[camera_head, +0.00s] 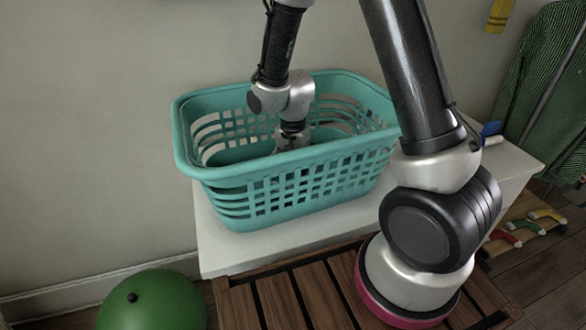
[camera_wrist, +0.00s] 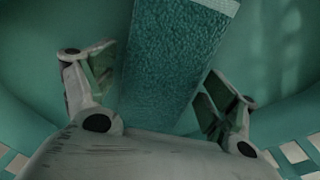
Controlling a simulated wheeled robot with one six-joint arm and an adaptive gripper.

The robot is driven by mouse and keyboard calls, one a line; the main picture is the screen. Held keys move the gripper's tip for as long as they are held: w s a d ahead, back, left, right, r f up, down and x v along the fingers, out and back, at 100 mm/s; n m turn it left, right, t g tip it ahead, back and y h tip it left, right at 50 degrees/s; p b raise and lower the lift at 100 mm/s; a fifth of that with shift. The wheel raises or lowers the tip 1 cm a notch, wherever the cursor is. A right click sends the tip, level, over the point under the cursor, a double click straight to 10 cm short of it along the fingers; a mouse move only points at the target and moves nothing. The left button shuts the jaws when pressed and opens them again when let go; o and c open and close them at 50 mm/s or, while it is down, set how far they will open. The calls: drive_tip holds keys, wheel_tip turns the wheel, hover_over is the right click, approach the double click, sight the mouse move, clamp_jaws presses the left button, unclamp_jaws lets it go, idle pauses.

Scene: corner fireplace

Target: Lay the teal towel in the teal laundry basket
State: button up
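The teal laundry basket (camera_head: 265,164) stands upright on a white surface, with slotted sides and an open top. My gripper (camera_head: 292,140) reaches down inside it in the head view, its fingertips hidden behind the front wall. In the wrist view my gripper (camera_wrist: 158,80) has its two fingers spread apart. The teal towel (camera_wrist: 172,65), a textured band with a paler end, lies between and beyond the fingers, with a gap beside the right finger. The basket's smooth inner wall (camera_wrist: 60,30) surrounds it. I cannot make out the towel in the head view.
A wall is close behind. A green ball (camera_head: 150,302) is at lower left, and dark wooden slats (camera_head: 280,300) are in front. Green striped cloth (camera_head: 535,75) and small coloured items (camera_head: 548,216) are at right.

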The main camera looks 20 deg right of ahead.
drive_tip(key=shift+r, duration=0.1)
wheel_tip(320, 180, up, 12)
drive_tip(key=f, duration=0.1)
drive_tip(key=s+d+r+n+t, duration=0.1)
drive_tip(key=s+d+r+n, duration=0.1)
drive_tip(key=s+d+r, duration=0.3)
drive_tip(key=s+d+r+n+t, duration=0.1)
drive_tip(key=s+d+r+n, duration=0.1)
drive_tip(key=d+r, duration=0.35)
drive_tip(key=s+d+r+n+t, duration=0.1)
drive_tip(key=s+d+r+n, duration=0.1)
drive_tip(key=s, duration=0.4)
drive_tip(key=s+d+r+n+t, duration=0.1)
drive_tip(key=s+d+r+n, duration=0.1)
drive_tip(key=s+r, duration=0.2)
drive_tip(key=shift+s+r, duration=0.35)
drive_tip(key=shift+s, duration=0.9)
